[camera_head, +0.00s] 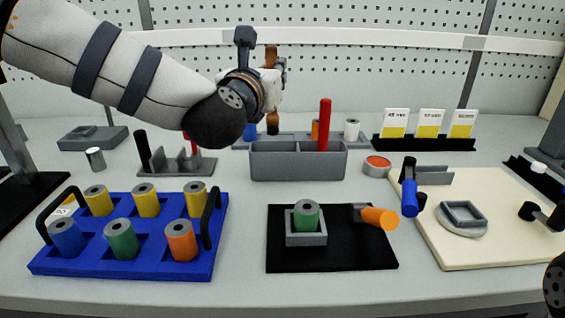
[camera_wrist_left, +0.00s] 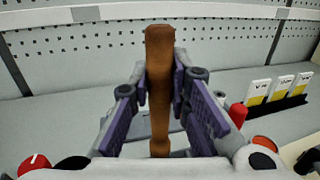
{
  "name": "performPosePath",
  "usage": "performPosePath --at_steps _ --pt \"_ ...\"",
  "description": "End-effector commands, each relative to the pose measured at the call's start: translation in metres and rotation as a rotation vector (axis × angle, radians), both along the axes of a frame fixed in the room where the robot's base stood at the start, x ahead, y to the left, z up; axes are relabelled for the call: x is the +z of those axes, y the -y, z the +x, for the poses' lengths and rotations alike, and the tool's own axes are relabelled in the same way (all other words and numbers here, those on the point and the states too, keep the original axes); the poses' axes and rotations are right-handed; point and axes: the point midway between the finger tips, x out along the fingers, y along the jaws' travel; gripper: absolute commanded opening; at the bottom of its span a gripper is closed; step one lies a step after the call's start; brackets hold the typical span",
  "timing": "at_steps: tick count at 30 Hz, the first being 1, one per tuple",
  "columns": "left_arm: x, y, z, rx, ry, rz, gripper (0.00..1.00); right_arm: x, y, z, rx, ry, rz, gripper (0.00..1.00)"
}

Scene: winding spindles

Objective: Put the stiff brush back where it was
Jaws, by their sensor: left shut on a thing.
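The stiff brush shows as a brown wooden handle (camera_wrist_left: 159,90), upright between the fingers of my left gripper (camera_wrist_left: 165,105) in the left wrist view. My left gripper (camera_head: 273,85) is shut on it. In the head view the handle's brown top (camera_head: 271,56) rises above the gripper, high behind the grey two-compartment bin (camera_head: 280,162). A brown piece also shows below the gripper, just above the grey rack (camera_head: 240,143) behind the bin. I cannot tell whether it touches the rack. The bristles are not clearly seen.
A red stick (camera_head: 324,125) stands in the bin's right compartment. Blue, orange and white pieces stand at the rear rack. In front are a blue spool tray (camera_head: 130,267), a black mat (camera_head: 340,255) and a cream board (camera_head: 450,255). Yellow-white cards (camera_head: 431,123) stand back right.

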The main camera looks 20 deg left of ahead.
Motion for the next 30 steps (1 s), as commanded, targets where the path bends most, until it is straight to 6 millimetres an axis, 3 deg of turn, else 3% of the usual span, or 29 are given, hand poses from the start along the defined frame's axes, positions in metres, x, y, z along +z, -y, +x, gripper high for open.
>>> performPosePath --at_steps 1,12,25,26,27,28,30 --pt "-0.018 0.0 0.001 -0.001 -0.012 0.004 0.0 -0.003 0.0 -0.003 0.0 -0.01 -0.001 0.5" --pt "-0.09 0.001 0.0 -0.002 -0.009 0.003 0.0 -0.012 0.0 -0.012 0.0 -0.041 0.0 0.5" --pt "-0.097 0.0 0.0 -0.002 -0.005 -0.001 0.0 -0.014 0.0 -0.013 0.001 -0.045 0.0 0.5" --pt "-0.097 0.001 0.0 -0.002 -0.005 0.0 0.19 -0.014 0.0 -0.013 0.002 -0.046 -0.001 0.5" --pt "-0.097 0.001 0.0 -0.002 -0.004 0.0 0.28 -0.013 0.0 -0.013 0.002 -0.045 -0.001 0.5" --pt "-0.096 0.001 0.0 -0.002 -0.004 0.0 0.35 -0.013 0.0 -0.013 0.001 -0.044 0.0 0.5" --pt "-0.096 0.001 0.0 -0.002 -0.004 0.0 0.37 -0.013 0.0 -0.013 0.001 -0.044 0.0 0.5"
